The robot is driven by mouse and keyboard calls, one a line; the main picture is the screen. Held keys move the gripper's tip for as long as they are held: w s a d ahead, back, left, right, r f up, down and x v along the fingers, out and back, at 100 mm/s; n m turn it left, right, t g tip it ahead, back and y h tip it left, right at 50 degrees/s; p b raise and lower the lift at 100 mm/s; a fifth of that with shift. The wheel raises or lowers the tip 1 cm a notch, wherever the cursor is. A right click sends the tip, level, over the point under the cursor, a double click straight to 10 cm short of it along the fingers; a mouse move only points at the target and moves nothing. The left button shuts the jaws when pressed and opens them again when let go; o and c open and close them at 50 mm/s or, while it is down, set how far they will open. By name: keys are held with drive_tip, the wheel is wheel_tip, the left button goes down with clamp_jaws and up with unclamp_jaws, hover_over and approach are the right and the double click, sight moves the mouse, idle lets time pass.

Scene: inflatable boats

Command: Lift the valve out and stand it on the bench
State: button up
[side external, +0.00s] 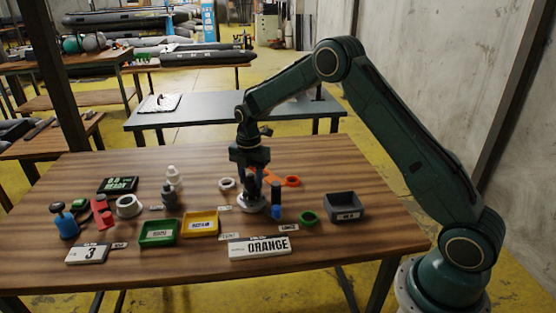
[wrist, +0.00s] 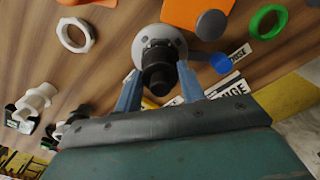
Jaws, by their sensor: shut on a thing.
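In the wrist view a dark, stubby valve (wrist: 158,72) sits at the centre of a light grey round flange (wrist: 142,52) with dark screw heads. The blue-grey fingers of my gripper (wrist: 159,84) are on both sides of the valve, shut on it. In the side view my gripper (side external: 251,188) points straight down over the same light flange (side external: 250,204) on the wooden bench (side external: 340,162). The fingers hide most of the valve there. I cannot tell whether its lower end is still inside the flange.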

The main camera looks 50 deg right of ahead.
drive_tip(key=shift+r, duration=0.1)
wheel_tip(320, 180, up, 20)
idle(0.7)
idle(0.5)
drive_tip(key=w+a+f, duration=0.3)
drive_tip(key=w+a, duration=0.5)
drive_tip(key=w, duration=0.1)
drive_tip(key=shift+a, duration=0.3)
drive_tip(key=shift+w, duration=0.1)
drive_tip(key=shift+f, duration=9.95)
